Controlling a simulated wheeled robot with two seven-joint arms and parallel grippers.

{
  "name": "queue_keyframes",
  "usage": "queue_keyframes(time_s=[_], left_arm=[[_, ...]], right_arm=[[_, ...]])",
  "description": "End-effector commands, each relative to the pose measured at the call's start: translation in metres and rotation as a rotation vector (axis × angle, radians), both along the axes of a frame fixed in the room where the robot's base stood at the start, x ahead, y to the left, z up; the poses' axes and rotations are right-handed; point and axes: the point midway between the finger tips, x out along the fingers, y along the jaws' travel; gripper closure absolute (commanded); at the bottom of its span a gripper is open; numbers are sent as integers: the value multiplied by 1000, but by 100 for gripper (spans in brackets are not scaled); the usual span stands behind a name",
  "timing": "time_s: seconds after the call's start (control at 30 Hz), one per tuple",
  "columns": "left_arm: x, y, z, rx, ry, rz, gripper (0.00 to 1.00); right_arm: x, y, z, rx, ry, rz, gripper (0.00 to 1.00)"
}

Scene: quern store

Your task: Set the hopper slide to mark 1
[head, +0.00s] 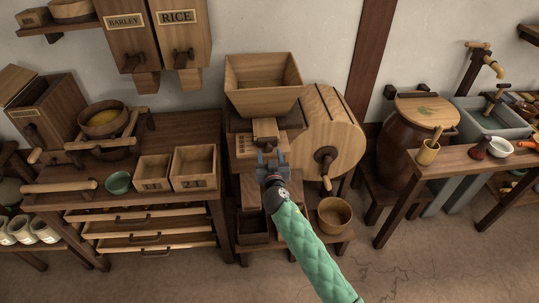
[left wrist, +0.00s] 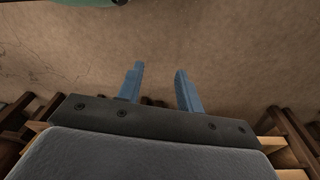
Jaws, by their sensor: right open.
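The wooden hopper (head: 263,85) sits on top of the mill, with a little material in its bottom. The hopper slide (head: 265,128) is a pale wooden piece sticking out below the hopper's front. A pale plate with small dark marks (head: 245,146) lies to its left; the marks are too small to read. My right gripper (head: 267,157) is open, with blue fingers just in front of the slide's near end; I cannot tell whether they touch it. My left gripper (left wrist: 157,75) shows in the left wrist view, open and empty above bare floor.
The round wooden mill drum (head: 325,135) with its crank handle (head: 326,175) stands close right of my right gripper. A workbench with open boxes (head: 194,168) is at left. The floor in front is clear.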

Motion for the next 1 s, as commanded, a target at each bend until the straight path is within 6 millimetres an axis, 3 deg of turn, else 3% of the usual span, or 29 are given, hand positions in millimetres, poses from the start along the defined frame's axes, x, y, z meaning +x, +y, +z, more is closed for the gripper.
queue_keyframes(time_s=[0.27,0.5,1.0], left_arm=[[7,-10,44,-14,10,4,64],[18,-15,72,-19,9,3,64],[20,-16,80,-20,9,3,64]], right_arm=[[-43,-1,-4,3,1,0,49],[-61,-2,-2,0,1,0,49],[-65,-2,0,0,0,0,49]])
